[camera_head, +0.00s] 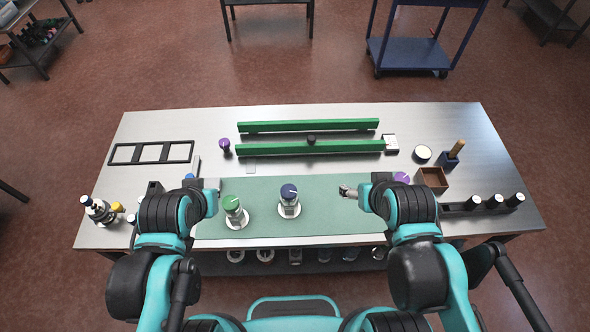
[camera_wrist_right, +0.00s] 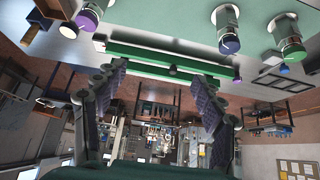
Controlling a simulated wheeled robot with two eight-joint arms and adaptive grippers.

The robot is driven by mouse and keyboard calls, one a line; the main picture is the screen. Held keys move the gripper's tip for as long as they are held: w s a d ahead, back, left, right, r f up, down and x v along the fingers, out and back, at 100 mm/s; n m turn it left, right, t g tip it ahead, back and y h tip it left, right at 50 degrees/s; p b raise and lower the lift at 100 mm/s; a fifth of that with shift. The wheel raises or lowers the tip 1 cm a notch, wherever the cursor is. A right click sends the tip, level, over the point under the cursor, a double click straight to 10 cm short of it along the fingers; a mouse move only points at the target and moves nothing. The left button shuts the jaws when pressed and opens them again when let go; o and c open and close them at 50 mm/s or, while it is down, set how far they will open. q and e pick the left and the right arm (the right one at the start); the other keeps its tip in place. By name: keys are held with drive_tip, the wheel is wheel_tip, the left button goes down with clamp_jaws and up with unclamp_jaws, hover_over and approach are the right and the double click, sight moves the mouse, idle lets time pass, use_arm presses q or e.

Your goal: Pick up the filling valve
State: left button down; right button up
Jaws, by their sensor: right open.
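Two metal valve-like pieces stand upright on the green mat (camera_head: 330,222), each on a white round base. One has a dark blue knob (camera_head: 289,191) and the other a green knob (camera_head: 231,203). I cannot tell which is the filling valve. In the right wrist view, the blue knob (camera_wrist_right: 229,44) and green knob (camera_wrist_right: 292,50) show at the top, beyond my fingers. My right gripper (camera_head: 348,191) is open and empty, to the right of the blue-knobbed piece and apart from it; it also shows in the wrist view (camera_wrist_right: 163,75). My left gripper (camera_head: 212,184) is near the green-knobbed piece; its fingers are unclear.
Two green rails (camera_head: 310,126) lie along the back. A black frame (camera_head: 151,152) lies at the left. A brown box (camera_head: 432,180) and several black-and-white cylinders (camera_head: 495,201) are at the right.

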drive_tip(key=shift+r, duration=0.25)
drive_tip(key=shift+o, duration=0.8)
drive_tip(key=shift+s, duration=0.2)
drive_tip(key=t+b, duration=0.5)
drive_tip(key=b, duration=1.5)
approach(288, 209)
drive_tip(key=x, duration=0.5)
use_arm(q)
wheel_tip(288, 209, down, 23)
drive_tip(key=b, duration=0.3)
use_arm(e)
drive_tip(key=x, duration=0.7)
drive_tip(key=shift+w+d+r, duration=0.2)
drive_tip(key=shift+w+r, duration=0.05)
drive_tip(key=shift+w, duration=0.25)
use_arm(q)
drive_tip(key=shift+r, duration=0.15)
use_arm(e)
drive_tip(key=shift+r, duration=0.1)
drive_tip(key=shift+c, duration=0.8)
drive_tip(key=c, duration=1.3)
